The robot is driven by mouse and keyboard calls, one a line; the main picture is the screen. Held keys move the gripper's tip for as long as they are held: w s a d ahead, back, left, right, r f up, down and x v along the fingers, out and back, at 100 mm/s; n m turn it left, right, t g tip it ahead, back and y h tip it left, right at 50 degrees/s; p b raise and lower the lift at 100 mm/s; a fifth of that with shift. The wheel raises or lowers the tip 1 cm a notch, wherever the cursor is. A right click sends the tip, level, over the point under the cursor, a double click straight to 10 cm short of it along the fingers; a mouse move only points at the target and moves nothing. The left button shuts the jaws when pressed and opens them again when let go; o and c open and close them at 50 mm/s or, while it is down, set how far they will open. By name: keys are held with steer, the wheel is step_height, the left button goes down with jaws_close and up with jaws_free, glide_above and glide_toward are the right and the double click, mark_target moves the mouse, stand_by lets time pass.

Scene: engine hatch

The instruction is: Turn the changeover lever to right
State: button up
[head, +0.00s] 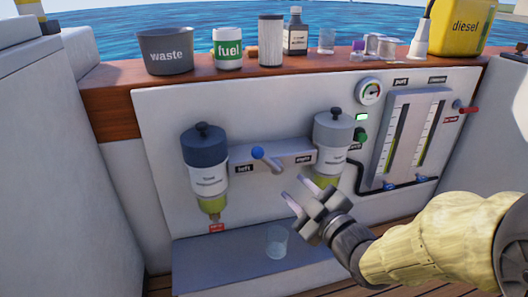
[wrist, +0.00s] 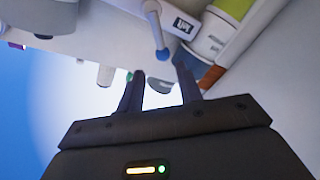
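The changeover lever (head: 268,160) sits on a pale bracket between the two filter housings. Its blue knob (head: 257,152) is at the upper left end of the stem, nearer the "left" label (head: 243,168) than the "right" label (head: 303,159). My gripper (head: 297,190) is open and empty, below and to the right of the lever in the head view. In the wrist view, the blue knob (wrist: 162,54) appears beyond and between the spread fingertips (wrist: 160,72). No contact with the lever shows.
The left filter (head: 205,165) has a dark blue top; the right filter (head: 332,145) is grey and close to my gripper. A clear cup (head: 277,241) stands on the lower shelf (head: 215,262). Gauges (head: 408,140) are at the right; containers line the wooden ledge (head: 110,100).

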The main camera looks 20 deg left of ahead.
mark_target(266, 161)
steer(key=p+x, duration=0.7)
steer(key=x, duration=0.7)
steer(key=shift+w+a+f, duration=0.1)
steer(key=shift+w+a, duration=0.1)
steer(key=shift+a, duration=0.05)
jaws_close()
